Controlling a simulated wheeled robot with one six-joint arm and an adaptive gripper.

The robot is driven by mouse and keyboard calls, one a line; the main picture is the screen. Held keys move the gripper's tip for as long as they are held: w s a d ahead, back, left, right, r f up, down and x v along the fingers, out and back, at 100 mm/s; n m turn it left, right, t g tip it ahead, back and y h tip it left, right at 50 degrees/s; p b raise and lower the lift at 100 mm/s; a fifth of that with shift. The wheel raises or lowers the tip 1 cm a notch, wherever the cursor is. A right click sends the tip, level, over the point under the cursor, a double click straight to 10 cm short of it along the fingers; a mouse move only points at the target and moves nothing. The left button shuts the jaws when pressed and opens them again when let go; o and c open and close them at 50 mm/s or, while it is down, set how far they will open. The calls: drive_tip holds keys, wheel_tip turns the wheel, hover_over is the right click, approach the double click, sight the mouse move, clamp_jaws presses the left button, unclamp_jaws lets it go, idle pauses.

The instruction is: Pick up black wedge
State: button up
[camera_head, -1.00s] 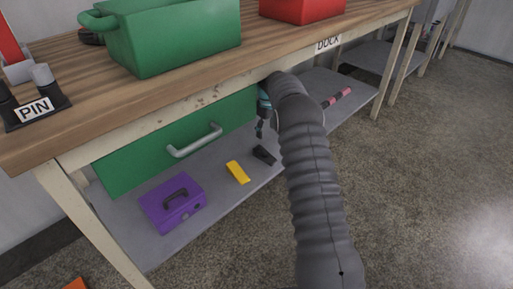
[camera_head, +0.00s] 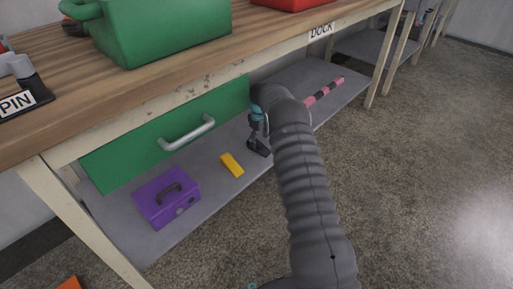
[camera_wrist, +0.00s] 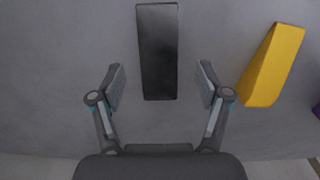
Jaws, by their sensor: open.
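The black wedge (camera_wrist: 157,50) lies on the grey lower shelf, seen from above in the wrist view. It sits centred between and mostly beyond the two open fingers of my gripper (camera_wrist: 160,88), with a gap on each side. Nothing is held. In the head view the black wedge (camera_head: 259,149) shows just under my gripper (camera_head: 256,137), partly hidden by it.
A yellow wedge (camera_head: 232,165) lies to the left on the lower shelf (camera_head: 219,191); it also shows in the wrist view (camera_wrist: 272,65). A purple toolbox (camera_head: 167,199) stands further left. A green drawer (camera_head: 125,158) and the tabletop (camera_head: 168,82) are above. A striped bar (camera_head: 323,92) lies behind right.

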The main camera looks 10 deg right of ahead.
sight(259, 146)
wheel_tip(259, 146, down, 3)
drive_tip(key=shift+f, duration=0.1)
drive_tip(key=c, duration=1.3)
drive_tip(key=shift+r, duration=0.2)
